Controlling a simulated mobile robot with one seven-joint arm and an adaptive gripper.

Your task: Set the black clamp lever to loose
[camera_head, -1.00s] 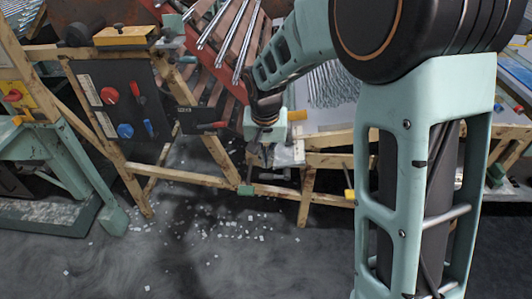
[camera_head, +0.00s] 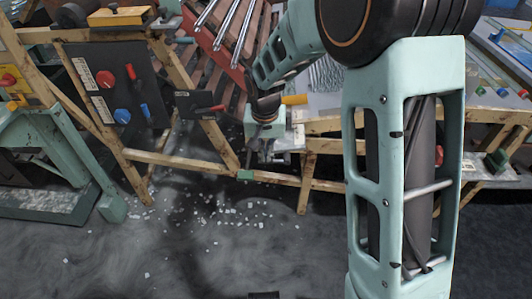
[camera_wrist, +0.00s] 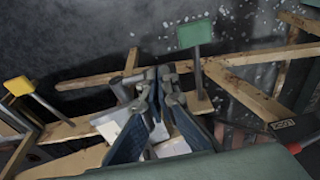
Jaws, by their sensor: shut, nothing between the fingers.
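A black plate (camera_head: 190,98) with a small white label is fixed to the wooden frame, left of my gripper in the head view. A black bar with a red tip (camera_head: 217,107) sticks out from it; this looks like the clamp lever, but its setting is too small to read. The plate's label (camera_wrist: 284,124) and the red tip (camera_wrist: 300,145) also show at the lower right of the wrist view. My gripper (camera_head: 266,152) is shut and empty, apart from the lever and to its right. In the wrist view its fingertips (camera_wrist: 160,78) meet above a wooden rail.
A green paddle (camera_wrist: 195,33) on a stalk stands near my fingertips; a yellow one (camera_wrist: 18,86) is at the left. A dark panel (camera_head: 118,85) with red and blue knobs is at the left. Wooden rails (camera_head: 180,160) cross below. White bits litter the floor.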

